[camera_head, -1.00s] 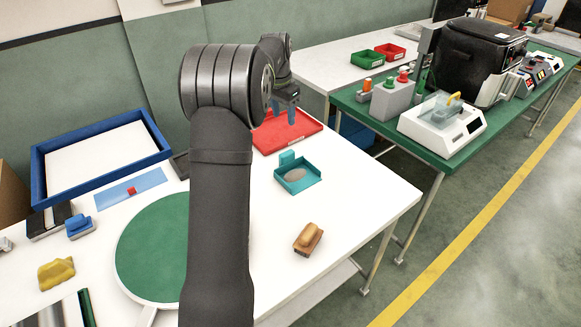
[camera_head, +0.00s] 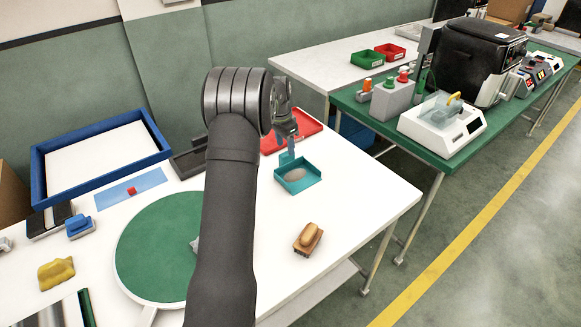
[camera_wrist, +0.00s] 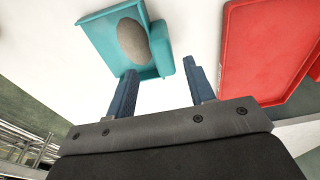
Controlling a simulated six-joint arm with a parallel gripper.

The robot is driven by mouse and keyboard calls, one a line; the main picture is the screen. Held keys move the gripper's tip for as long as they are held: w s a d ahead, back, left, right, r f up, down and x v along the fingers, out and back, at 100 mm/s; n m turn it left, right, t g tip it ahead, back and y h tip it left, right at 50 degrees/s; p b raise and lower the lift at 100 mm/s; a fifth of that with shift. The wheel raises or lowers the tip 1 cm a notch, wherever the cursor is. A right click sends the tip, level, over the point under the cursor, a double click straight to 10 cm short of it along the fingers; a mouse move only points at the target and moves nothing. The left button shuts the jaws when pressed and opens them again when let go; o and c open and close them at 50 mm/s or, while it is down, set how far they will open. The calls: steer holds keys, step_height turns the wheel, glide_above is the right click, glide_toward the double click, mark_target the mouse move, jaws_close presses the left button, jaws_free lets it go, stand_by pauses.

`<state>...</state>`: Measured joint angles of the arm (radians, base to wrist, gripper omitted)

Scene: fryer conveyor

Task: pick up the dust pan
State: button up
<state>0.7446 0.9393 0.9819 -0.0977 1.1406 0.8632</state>
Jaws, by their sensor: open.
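The teal dust pan (camera_head: 313,178) lies on the white table, right of the green disc, with a grey-brown oval patch on its floor. It also shows at the top of the wrist view (camera_wrist: 100,33), where its raised handle block (camera_wrist: 162,48) faces my gripper. My gripper (camera_head: 288,150) is at the pan's handle side in the head view. In the wrist view my gripper (camera_wrist: 160,66) is open, its two blue fingers apart and empty. The handle block appears between and just beyond the fingertips; I cannot tell whether they touch it.
A red tray (camera_wrist: 265,50) lies close to the right finger. A brown-handled brush (camera_head: 308,239) lies nearer the table's right edge. The green disc (camera_head: 155,245) and blue-rimmed tray (camera_head: 45,165) are to the left. Bare table surrounds the pan's front.

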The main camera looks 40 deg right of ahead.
mark_target(287, 153)
steer(key=f, duration=0.2)
steer(key=d+f, duration=0.1)
steer(key=f, duration=0.2)
steer(key=shift+w, duration=0.2)
jaws_close()
